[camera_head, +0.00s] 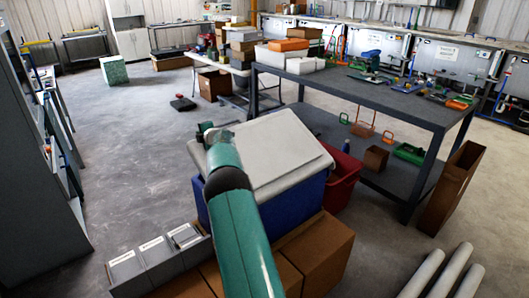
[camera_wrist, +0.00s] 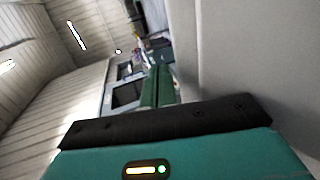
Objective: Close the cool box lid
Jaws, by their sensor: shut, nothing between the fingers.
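The cool box has a blue body (camera_head: 305,198) and a pale grey-white lid (camera_head: 268,145). A large pale surface, probably the lid, fills the right of that view close beside the fingers. In the head view my arm crosses the box's left part and hides some of it.
A red bin (camera_head: 345,178) stands right of the cool box, close to a dark workbench (camera_head: 395,98) with tools. Grey bins (camera_head: 158,260) and cardboard boxes (camera_head: 318,250) are in front. Shelving lines the left edge. The floor (camera_head: 130,150) left of the box is open.

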